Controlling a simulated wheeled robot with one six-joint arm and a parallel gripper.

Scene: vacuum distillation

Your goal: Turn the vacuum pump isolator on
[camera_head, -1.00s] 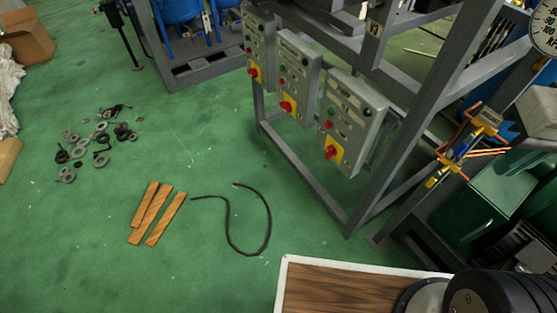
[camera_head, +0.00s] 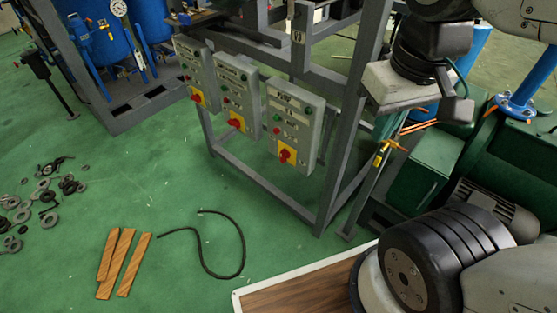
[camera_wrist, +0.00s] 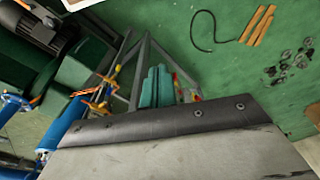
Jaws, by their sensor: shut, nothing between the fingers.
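Three grey control boxes hang on the steel frame in the head view: a left box (camera_head: 193,62), a middle box (camera_head: 234,84) and a right box (camera_head: 297,112). Each carries a red rotary isolator knob on a yellow plate: left knob (camera_head: 197,99), middle knob (camera_head: 236,124), right knob (camera_head: 287,156). Their labels are too small to read, so I cannot tell which is the vacuum pump's. My gripper (camera_head: 386,126), with teal fingers, is right of the right box, apart from it. In the wrist view its fingers (camera_wrist: 157,86) are together and empty; red and yellow bits show beside them.
Frame posts (camera_head: 352,115) stand between my gripper and the boxes. Green machinery (camera_head: 425,170) and blue pipework (camera_head: 515,105) are at right. A black cable (camera_head: 240,255), wooden planks (camera_head: 133,265) and scattered metal parts (camera_head: 45,190) lie on the green floor. Open floor lies before the boxes.

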